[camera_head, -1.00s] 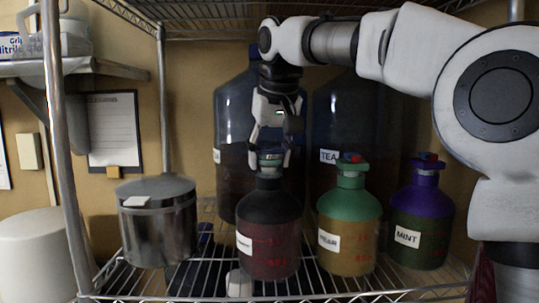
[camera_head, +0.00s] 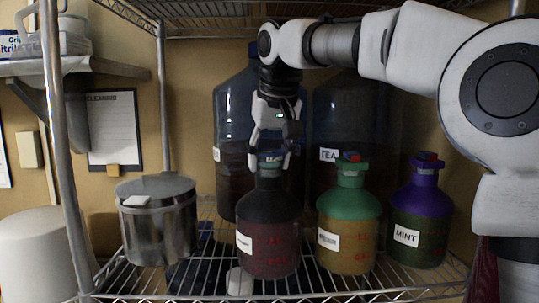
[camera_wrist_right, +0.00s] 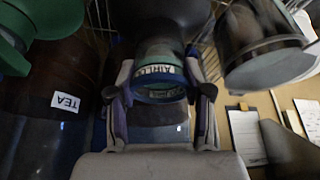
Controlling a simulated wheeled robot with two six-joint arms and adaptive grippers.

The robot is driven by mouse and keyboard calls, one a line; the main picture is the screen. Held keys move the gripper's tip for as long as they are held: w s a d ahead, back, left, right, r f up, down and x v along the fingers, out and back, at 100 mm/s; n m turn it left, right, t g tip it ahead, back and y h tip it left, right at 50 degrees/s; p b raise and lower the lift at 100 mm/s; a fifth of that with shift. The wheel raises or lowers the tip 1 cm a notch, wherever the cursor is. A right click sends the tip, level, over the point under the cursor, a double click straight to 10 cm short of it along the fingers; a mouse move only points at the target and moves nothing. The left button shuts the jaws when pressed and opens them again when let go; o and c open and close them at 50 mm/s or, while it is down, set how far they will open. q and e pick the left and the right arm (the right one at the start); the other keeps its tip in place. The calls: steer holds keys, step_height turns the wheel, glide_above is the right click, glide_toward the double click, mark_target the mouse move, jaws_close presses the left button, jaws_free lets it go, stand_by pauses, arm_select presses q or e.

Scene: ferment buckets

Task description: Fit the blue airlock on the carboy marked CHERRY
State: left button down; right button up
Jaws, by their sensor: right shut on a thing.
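My right gripper (camera_head: 269,164) is shut on the blue airlock (camera_head: 271,156) from above. In the right wrist view the airlock (camera_wrist_right: 159,85) shows a blue rim and a pale band lettered "AIRLO…", with a finger on each side. The airlock is upright at the mouth of a carboy with a black top and dark red contents (camera_head: 268,235). That carboy's white label is too small to read surely. I cannot tell whether the airlock is seated in the neck or just above it. My left gripper is not in view.
A green-topped carboy (camera_head: 349,230) and a purple-topped carboy marked MINT (camera_head: 421,215) stand to the right, both with red pieces on top. Large blue bottles stand behind, one marked TEA (camera_head: 329,155). A steel pot (camera_head: 158,225) is left on the wire shelf (camera_head: 330,290).

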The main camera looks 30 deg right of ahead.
stand_by(0.7)
steer(key=shift+f, duration=0.1)
steer(key=o, duration=1.6)
step_height(320, 180, up, 7)
steer(key=p, duration=0.8)
